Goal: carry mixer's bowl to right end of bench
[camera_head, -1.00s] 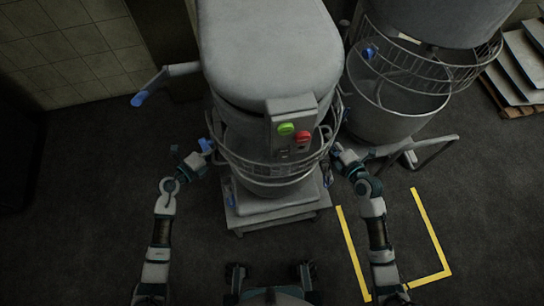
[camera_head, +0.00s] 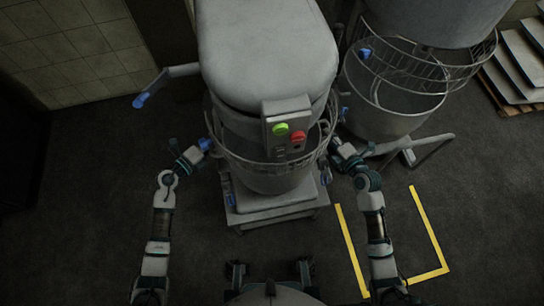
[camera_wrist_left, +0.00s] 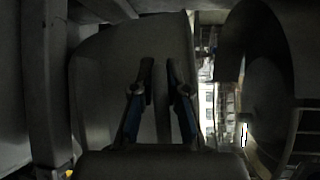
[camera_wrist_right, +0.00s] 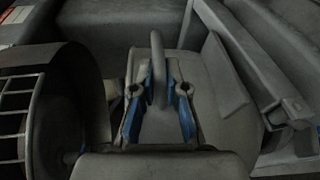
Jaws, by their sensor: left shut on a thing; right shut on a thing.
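The grey mixer (camera_head: 265,50) stands in the middle of the head view, with a green and a red button on its control box. Its round metal bowl (camera_head: 270,181) sits under the mixer head, behind the wire guard and above the low grey base (camera_head: 278,211). My left gripper (camera_head: 203,148) is at the bowl's left side, shut on a dark, thin part that looks like its handle. My right gripper (camera_head: 338,146) is at the bowl's right side, shut on a grey loop handle (camera_wrist_right: 158,70). The bowl's inside is mostly hidden.
A second large mixer's bowl (camera_head: 385,118) with a wire guard stands at the back right. A lever (camera_head: 165,80) with a blue grip sticks out left. Yellow tape (camera_head: 432,232) marks a clear floor area at right. Trays (camera_head: 520,65) lean at the far right.

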